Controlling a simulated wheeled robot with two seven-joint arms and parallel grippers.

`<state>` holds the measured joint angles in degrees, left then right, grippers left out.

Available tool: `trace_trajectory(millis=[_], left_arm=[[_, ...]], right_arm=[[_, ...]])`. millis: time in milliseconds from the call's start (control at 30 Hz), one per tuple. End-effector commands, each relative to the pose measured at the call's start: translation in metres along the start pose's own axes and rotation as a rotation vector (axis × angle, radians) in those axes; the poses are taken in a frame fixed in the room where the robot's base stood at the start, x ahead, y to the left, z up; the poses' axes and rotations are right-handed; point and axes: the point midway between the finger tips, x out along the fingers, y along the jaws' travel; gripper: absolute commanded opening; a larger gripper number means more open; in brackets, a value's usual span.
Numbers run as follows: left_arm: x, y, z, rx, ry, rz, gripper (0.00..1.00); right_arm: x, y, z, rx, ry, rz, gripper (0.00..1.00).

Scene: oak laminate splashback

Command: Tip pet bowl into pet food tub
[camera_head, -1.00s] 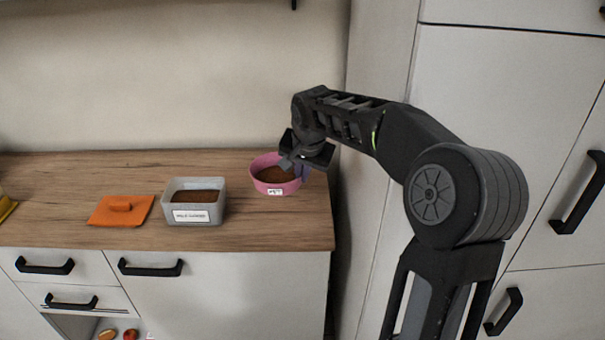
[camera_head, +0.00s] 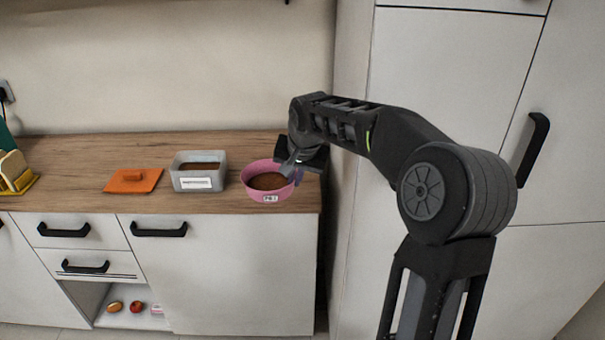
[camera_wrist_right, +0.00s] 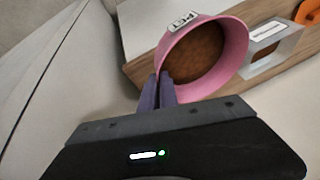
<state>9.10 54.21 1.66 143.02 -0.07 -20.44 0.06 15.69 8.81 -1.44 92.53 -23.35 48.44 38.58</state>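The pink pet bowl (camera_head: 256,191) with a "PET" label holds brown food and is about level. It sits at or above the right end of the counter, near the front edge; I cannot tell if it is clear of the surface. My right gripper (camera_head: 290,170) is at its right rim. In the right wrist view the two fingers (camera_wrist_right: 165,92) are close together on the rim of the bowl (camera_wrist_right: 236,55). The grey pet food tub (camera_head: 180,183), labelled and open with brown food inside, stands just left of the bowl. My left gripper is not in view.
An orange lid (camera_head: 132,181) with a handle lies left of the tub on the wooden counter (camera_head: 75,165). A yellow rack (camera_head: 17,184) stands at the far left. Tall white cabinets (camera_head: 440,90) rise at the right. A low shelf holds several small items.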

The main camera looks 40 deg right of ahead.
Motion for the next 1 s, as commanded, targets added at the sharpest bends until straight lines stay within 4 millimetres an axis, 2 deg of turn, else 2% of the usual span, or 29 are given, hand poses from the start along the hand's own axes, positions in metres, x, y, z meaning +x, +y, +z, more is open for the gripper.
trace_trajectory(millis=[267, 467, 567, 667, 733, 800, 900, 1000], left_arm=[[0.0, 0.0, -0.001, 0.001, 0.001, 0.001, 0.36], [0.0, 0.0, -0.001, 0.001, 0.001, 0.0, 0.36], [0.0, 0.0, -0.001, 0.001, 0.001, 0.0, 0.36], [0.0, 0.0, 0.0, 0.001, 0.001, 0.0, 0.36], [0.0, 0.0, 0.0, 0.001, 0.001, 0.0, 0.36], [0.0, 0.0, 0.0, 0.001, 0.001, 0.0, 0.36], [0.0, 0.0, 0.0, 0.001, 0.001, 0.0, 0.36], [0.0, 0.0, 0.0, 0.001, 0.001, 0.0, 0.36]], right_arm=[[0.043, -0.027, 0.035, -0.22, -0.059, -0.074, 0.0], [0.079, -0.045, 0.077, -0.382, -0.096, -0.132, 0.0], [0.1, -0.053, 0.11, -0.475, -0.118, -0.166, 0.0], [0.124, -0.061, 0.155, -0.583, -0.143, -0.21, 0.0], [0.139, -0.065, 0.194, -0.66, -0.16, -0.246, 0.0], [0.15, -0.066, 0.229, -0.721, -0.172, -0.278, 0.0], [0.158, -0.065, 0.268, -0.777, -0.185, -0.312, 0.0], [0.162, -0.062, 0.292, -0.804, -0.19, -0.331, 0.0]])
